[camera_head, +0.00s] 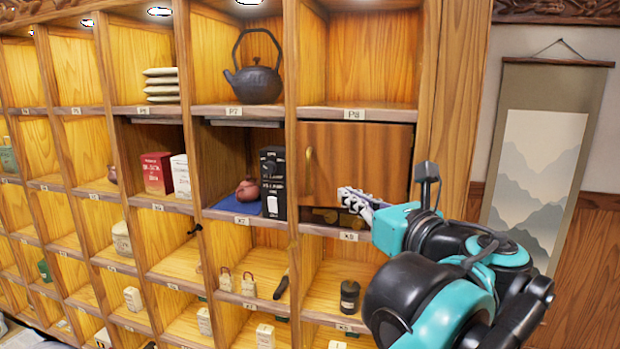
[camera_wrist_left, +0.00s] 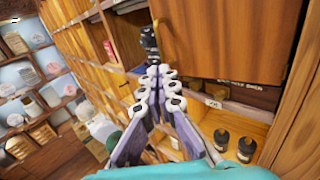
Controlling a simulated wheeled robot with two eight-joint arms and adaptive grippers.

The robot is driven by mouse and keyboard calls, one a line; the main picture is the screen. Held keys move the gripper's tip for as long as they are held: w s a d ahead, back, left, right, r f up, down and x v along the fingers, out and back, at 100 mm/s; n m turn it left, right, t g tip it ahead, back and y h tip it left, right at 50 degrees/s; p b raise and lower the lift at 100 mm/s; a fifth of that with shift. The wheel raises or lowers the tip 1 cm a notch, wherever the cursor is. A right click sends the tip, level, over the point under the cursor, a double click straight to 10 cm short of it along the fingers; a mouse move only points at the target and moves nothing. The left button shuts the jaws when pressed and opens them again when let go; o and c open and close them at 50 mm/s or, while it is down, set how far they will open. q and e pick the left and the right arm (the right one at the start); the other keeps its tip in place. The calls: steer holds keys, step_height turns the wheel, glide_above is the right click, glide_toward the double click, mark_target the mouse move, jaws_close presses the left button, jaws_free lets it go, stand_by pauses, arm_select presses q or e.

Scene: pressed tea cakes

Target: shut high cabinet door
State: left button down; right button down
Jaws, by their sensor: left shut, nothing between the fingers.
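The high cabinet door (camera_head: 355,150) is a dark brown wooden panel in the compartment under the P8 label, with a brass handle (camera_head: 309,165) at its left edge. It looks ajar, since part of the dark inside shows below it; how far it stands open is hard to tell. The door (camera_wrist_left: 240,35) fills the upper right of the left wrist view. My left gripper (camera_head: 346,195) is shut and empty at the door's lower edge. Its fingertips (camera_wrist_left: 158,76) lie just below the door's lower left corner in the left wrist view; contact cannot be told. My right gripper is not in view.
A black box (camera_head: 272,184) and a small reddish teapot (camera_head: 247,189) stand in the compartment left of the door. A dark iron teapot (camera_head: 254,82) sits above. A black jar (camera_head: 349,297) stands below. A hanging scroll (camera_head: 540,170) is on the right wall.

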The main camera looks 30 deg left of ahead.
arm_select(q)
steer(key=p, duration=0.3)
glide_toward(314, 173)
steer(key=a, duration=0.4)
steer(key=shift+s+a+r, duration=0.25)
steer(key=shift+a, duration=0.1)
steer(key=w+a, duration=0.1)
steer(key=w, duration=0.1)
steer(key=w+a, duration=0.1)
steer(key=shift+w+a, duration=0.3)
steer(key=shift+w, duration=0.05)
steer(key=shift+s+d, duration=0.1)
steer(key=shift+d, duration=0.05)
